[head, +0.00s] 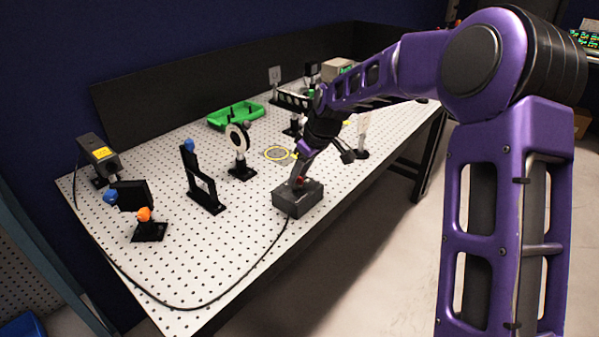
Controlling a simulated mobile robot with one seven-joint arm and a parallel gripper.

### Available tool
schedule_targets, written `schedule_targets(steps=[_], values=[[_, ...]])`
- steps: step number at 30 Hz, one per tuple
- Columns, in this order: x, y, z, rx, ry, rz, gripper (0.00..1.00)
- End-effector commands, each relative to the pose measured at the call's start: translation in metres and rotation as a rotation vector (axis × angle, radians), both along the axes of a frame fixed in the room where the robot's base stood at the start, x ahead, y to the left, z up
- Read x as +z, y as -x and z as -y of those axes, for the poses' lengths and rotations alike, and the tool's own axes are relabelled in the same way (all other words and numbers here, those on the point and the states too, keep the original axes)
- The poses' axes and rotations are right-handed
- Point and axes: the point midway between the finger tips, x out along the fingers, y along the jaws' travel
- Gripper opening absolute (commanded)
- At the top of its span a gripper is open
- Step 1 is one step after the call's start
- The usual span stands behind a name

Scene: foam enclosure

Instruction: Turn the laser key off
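A dark grey box (298,199) with a cable sits near the front edge of the perforated table. A small red part shows on its top; I cannot make out a key there. My gripper (299,181) points down at the top of the box, at or just above the red part. The fingertips are small and partly hidden, so I cannot tell whether they are open or shut or touch anything. A grey device with a yellow label (101,154), perhaps the laser, stands at the table's far left.
The white perforated table (225,262) holds a black mount with an orange knob (149,231), a tall black frame (203,184), a round optic mount (240,150) and a green tray (236,115). A black cable loops along the front left.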

Motion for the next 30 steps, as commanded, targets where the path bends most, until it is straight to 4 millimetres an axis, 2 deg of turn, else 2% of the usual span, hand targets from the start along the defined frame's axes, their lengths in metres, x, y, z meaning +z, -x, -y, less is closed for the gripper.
schedule_targets(steps=[7, 11, 14, 24, 30], values=[[0.001, 0.000, 0.000, 0.000, 0.000, 0.001, 0.41], [0.010, 0.001, 0.003, -0.002, 0.000, 0.003, 0.41], [0.026, 0.005, 0.008, -0.002, 0.000, 0.004, 0.41], [0.102, 0.024, 0.034, -0.004, 0.001, 0.004, 0.41], [0.139, 0.034, 0.046, -0.002, 0.000, 0.004, 0.41]])
